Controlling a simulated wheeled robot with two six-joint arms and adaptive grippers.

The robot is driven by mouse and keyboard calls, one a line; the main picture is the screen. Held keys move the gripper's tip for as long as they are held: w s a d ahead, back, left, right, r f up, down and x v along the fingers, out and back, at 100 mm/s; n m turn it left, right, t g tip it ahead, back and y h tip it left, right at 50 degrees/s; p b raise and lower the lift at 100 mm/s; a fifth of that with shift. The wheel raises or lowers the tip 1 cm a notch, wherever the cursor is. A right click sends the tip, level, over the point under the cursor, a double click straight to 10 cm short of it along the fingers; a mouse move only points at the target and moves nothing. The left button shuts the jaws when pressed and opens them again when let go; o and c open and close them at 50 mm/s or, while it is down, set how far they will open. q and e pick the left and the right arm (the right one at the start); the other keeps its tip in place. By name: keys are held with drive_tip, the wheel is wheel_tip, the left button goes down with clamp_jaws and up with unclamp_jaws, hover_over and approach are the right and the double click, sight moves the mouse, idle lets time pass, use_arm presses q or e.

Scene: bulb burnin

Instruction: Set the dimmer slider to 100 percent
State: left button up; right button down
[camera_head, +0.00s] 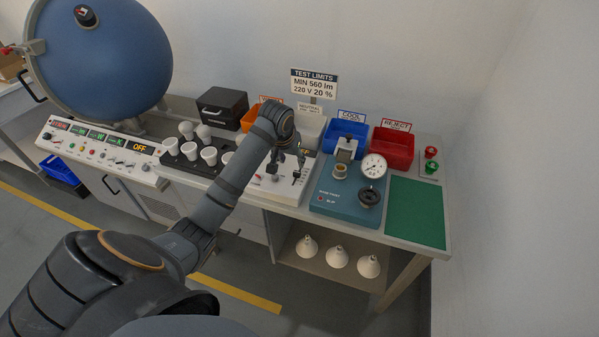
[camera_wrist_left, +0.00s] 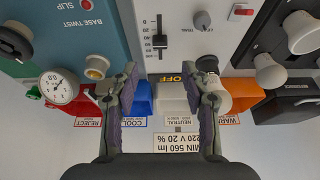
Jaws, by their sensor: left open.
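The dimmer slider (camera_wrist_left: 159,41) is a black knob on a vertical slot with a printed scale in the left wrist view. It sits partway along the slot; the scale figures are too small to read surely. My right gripper is not in view.
A yellow OFF display (camera_wrist_left: 176,79) is on the panel, with a grey knob (camera_wrist_left: 202,20) and red switch (camera_wrist_left: 242,11). A black tray (camera_head: 176,165) of white bulbs stands left. A teal base-twist unit (camera_head: 330,197) with a gauge (camera_head: 373,166) stands right. Bins line the back.

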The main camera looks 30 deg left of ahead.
sight(297, 172)
use_arm(q)
drive_tip(key=x, duration=1)
drive_tip(key=shift+w+p, duration=0.3)
clamp_jaws()
